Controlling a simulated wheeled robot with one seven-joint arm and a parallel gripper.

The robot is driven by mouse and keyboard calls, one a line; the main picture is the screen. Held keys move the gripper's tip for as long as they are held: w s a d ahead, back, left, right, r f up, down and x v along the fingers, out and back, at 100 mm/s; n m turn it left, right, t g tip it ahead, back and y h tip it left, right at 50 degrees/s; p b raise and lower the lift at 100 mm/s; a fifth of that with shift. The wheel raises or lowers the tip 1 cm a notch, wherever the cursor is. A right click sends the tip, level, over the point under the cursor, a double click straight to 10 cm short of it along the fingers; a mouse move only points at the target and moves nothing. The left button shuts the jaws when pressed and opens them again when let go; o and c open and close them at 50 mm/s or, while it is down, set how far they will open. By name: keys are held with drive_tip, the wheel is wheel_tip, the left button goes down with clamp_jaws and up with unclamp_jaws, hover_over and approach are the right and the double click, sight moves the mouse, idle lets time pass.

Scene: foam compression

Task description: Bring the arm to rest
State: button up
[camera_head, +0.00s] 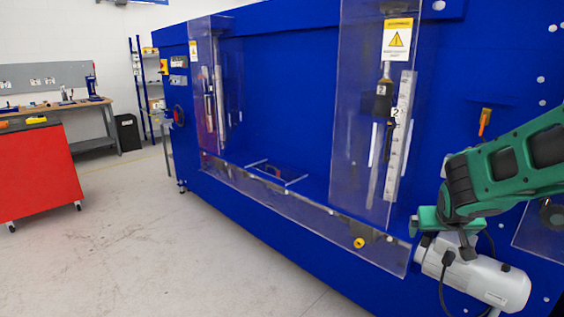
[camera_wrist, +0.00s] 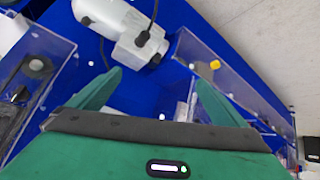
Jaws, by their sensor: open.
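My green arm (camera_head: 510,165) reaches in from the right edge in the head view, in front of the blue machine (camera_head: 290,100). My gripper (camera_wrist: 160,78) shows in the wrist view with its two green fingers spread apart and nothing between them. Beyond the fingers is the blue surface of the machine. In the head view the end of my arm is just above a light grey cylindrical motor (camera_head: 480,280); the fingertips are hard to make out there. The motor also shows in the wrist view (camera_wrist: 115,25), beyond the fingers.
A clear guard panel (camera_head: 365,130) with a warning sign stands left of my arm. A low clear guard (camera_head: 300,215) with a yellow knob (camera_head: 359,243) runs along the machine's front. A red cabinet (camera_head: 38,170) and a workbench (camera_head: 95,125) stand far left. The floor between is clear.

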drive_tip(key=s+a+n+g+y, duration=0.1)
drive_tip(key=s+a+n+y, duration=0.1)
drive_tip(key=s+a, duration=0.45)
drive_tip(key=s+a+n+g+y, duration=0.1)
drive_tip(key=s+a+y, duration=0.25)
drive_tip(key=a, duration=0.65)
drive_tip(key=s+d+m+g, duration=0.2)
drive_tip(key=s+d, duration=0.3)
drive_tip(key=s, duration=0.4)
drive_tip(key=s+d+f+m+g, duration=0.1)
drive_tip(key=s+d+m+g, duration=0.2)
drive_tip(key=s, duration=0.6)
drive_tip(key=d, duration=0.2)
drive_tip(key=shift+d+m, duration=0.3)
drive_tip(key=shift+d, duration=0.1)
drive_tip(key=shift+w, duration=0.1)
drive_tip(key=shift+w+f+h, duration=0.25)
drive_tip(key=shift+w+f, duration=0.05)
drive_tip(key=shift+w, duration=0.3)
